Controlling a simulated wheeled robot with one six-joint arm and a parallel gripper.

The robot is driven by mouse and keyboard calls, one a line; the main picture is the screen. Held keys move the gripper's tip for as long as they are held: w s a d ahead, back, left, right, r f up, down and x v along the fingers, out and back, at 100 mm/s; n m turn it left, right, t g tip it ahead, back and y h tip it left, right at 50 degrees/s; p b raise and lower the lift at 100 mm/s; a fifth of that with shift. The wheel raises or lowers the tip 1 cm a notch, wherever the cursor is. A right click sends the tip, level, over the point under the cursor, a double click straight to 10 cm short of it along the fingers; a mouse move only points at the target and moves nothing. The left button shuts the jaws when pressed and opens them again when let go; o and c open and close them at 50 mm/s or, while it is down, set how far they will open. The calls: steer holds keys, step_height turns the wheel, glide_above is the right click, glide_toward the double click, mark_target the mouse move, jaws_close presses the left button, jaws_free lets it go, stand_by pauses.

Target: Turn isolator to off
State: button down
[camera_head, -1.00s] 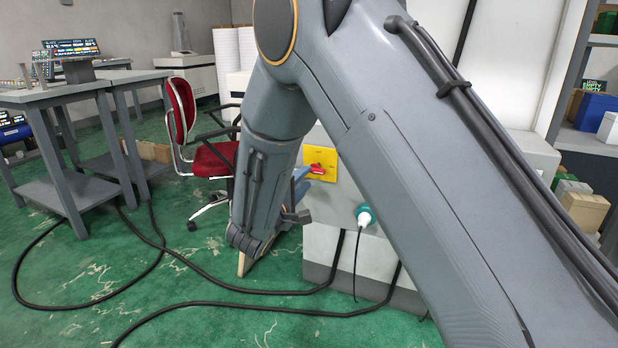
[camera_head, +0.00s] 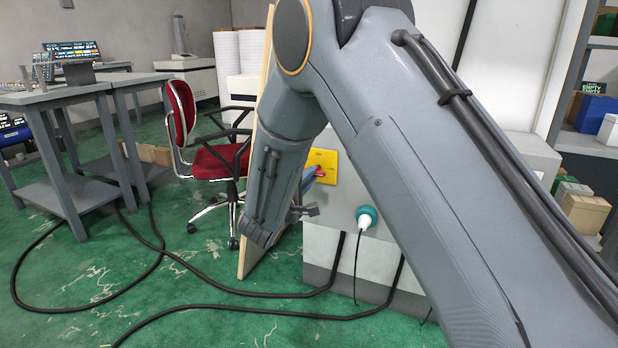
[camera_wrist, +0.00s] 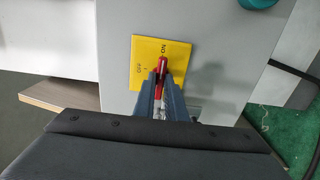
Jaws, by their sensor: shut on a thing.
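The isolator is a yellow plate (camera_head: 323,160) with a red handle (camera_head: 319,173) on the side of a pale grey machine cabinet (camera_head: 345,240). In the wrist view the yellow plate (camera_wrist: 147,55) carries "ON" and "OFF" lettering, and the red handle (camera_wrist: 162,68) points toward the "ON" mark. My gripper (camera_wrist: 162,85) is shut on the red handle, with its blue-grey fingers on either side. In the head view my gripper (camera_head: 310,180) is partly hidden behind my arm. The fingers cover the lower part of the handle.
A teal socket with a white plug (camera_head: 366,217) sits below right of the isolator, its cable hanging down. Black cables (camera_head: 250,293) run over the green floor. A red chair (camera_head: 215,160) and grey tables (camera_head: 60,97) stand to the left. A wooden board (camera_head: 262,245) stands behind my arm.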

steer(key=shift+n, duration=0.4)
steer(key=shift+n+p, duration=2.65)
steer(key=shift+n, duration=5.95)
steer(key=c, duration=1.8)
jaws_free()
steer(key=shift+s, duration=0.1)
